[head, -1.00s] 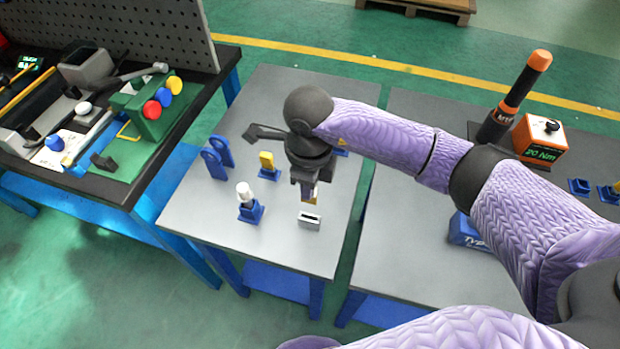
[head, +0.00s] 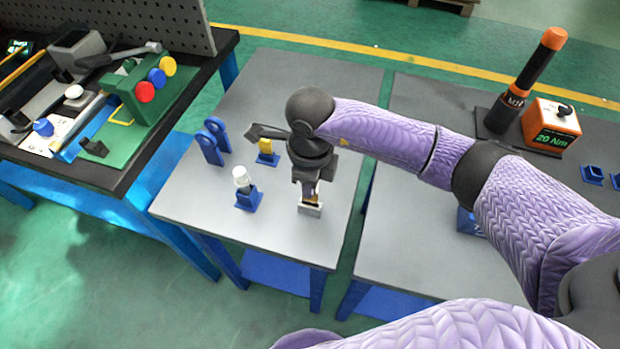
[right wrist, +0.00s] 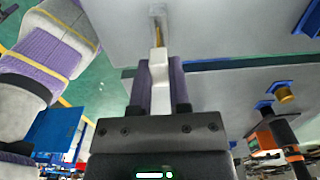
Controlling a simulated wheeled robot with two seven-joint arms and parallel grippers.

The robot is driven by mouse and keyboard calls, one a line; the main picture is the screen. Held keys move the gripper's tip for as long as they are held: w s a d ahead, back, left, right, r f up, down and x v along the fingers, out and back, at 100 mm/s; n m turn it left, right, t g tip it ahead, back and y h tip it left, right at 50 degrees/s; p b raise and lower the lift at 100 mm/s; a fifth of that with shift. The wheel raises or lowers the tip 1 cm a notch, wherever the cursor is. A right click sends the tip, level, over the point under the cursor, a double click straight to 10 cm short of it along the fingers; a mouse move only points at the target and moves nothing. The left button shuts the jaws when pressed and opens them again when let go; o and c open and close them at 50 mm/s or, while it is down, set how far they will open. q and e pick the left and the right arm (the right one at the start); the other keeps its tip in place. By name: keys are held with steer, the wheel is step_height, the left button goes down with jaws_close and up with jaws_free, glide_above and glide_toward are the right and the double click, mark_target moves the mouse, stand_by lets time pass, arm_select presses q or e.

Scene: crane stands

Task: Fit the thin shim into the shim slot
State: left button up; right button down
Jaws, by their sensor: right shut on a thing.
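The thin shim is a narrow yellow strip (right wrist: 157,36) with a white grip block (right wrist: 159,72). My right gripper (right wrist: 160,85) is shut on the white block, and the strip points away from the fingers. In the head view my right gripper (head: 308,186) points down just above the small light-grey slot block (head: 311,211) near the table's front. The slot block also shows at the top of the right wrist view (right wrist: 157,9). The strip's far end meets the block; I cannot tell how deep it sits in the slot. My left gripper is not in view.
A blue holder with a white-topped piece (head: 241,177) stands left of the slot block. A yellow piece in a blue holder (head: 266,150) and blue upright rings (head: 209,148) stand behind. The grey table's front edge is close; its front right is clear.

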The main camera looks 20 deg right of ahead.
mark_target(310, 201)
steer(key=shift+f+b, duration=1.55)
steer(key=shift+f, duration=0.55)
steer(key=c, duration=0.5)
jaws_free()
steer(key=shift+r, duration=0.1)
step_height(310, 201, up, 5)
steer(key=p, duration=0.4)
step_height(310, 201, up, 10)
steer(key=p, duration=0.2)
